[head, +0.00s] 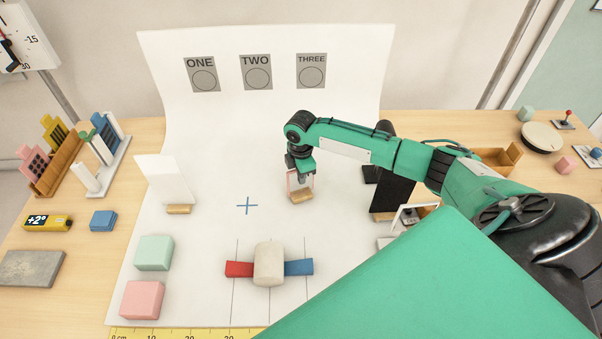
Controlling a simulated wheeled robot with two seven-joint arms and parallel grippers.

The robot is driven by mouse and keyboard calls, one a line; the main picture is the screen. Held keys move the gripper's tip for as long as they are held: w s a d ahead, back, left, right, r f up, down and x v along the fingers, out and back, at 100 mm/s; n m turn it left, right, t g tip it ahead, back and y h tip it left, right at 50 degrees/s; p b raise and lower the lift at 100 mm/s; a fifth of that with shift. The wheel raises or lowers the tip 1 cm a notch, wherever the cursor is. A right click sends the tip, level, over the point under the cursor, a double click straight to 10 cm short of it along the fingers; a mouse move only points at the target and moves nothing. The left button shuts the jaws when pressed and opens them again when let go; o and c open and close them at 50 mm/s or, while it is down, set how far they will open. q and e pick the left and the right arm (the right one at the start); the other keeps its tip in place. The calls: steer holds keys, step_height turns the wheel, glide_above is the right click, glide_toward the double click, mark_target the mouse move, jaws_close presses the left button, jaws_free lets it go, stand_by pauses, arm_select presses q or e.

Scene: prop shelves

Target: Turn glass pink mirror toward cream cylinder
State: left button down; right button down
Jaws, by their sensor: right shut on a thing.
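The pink-framed glass mirror (301,194) stands on a small wooden foot on the white sheet, right of the blue cross. My right gripper (300,174) reaches down from above and is shut on the mirror's upper part, which it partly hides. The exact facing of the glass is hard to tell. The cream cylinder (268,264) stands nearer the front, below and left of the mirror, between a red block (239,269) and a blue block (299,267). My left gripper is not in view.
A white panel (165,182) stands at the left and a black panel (392,192) at the right, behind my arm. Mint (154,253) and pink (142,300) blocks lie at front left. The sheet between the mirror and the cylinder is clear.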

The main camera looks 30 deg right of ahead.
steer(key=shift+f, duration=0.15)
stand_by(0.4)
steer(key=c, duration=1.5)
jaws_free()
step_height(320, 180, up, 13)
steer(key=b, duration=0.3)
steer(key=shift+f, duration=0.15)
steer(key=shift+d+r, duration=0.1)
steer(key=shift+r, duration=0.5)
